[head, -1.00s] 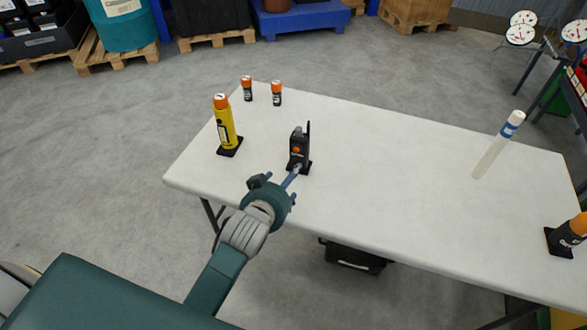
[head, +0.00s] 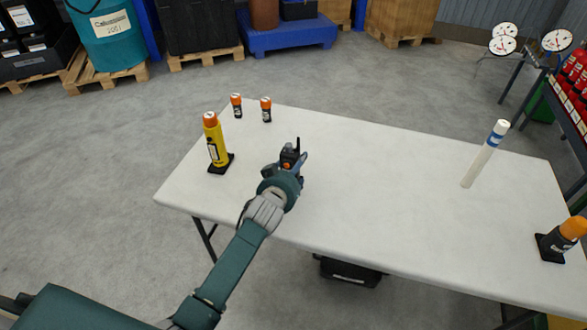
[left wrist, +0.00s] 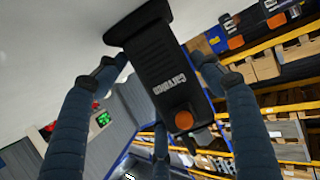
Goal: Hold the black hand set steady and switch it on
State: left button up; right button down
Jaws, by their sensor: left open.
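The black hand set (head: 291,154) stands upright on the white table, with a short antenna and an orange round button on its front. In the left wrist view the hand set (left wrist: 169,72) appears upside down, its orange button (left wrist: 184,120) clear of the fingers. My left gripper (head: 291,166) is at the hand set in the head view and partly hides its lower part. In the left wrist view its blue fingers (left wrist: 157,72) are spread on both sides of the body. The fingers look open; contact is hard to tell. My right gripper does not show.
On the white table (head: 380,200) stand a yellow orange-capped canister (head: 215,142), two small orange-capped cans (head: 237,106) (head: 266,110), a white tube with a blue band (head: 484,157) and a black orange-topped device (head: 565,239). The table's middle is clear.

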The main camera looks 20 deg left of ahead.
pick_arm(q)
jog(key=shift+w, duration=0.1)
jog(key=c, duration=1.2)
jog(key=shift+f, duration=0.1)
jog(key=shift+c, duration=0.2)
dwell(1.6)
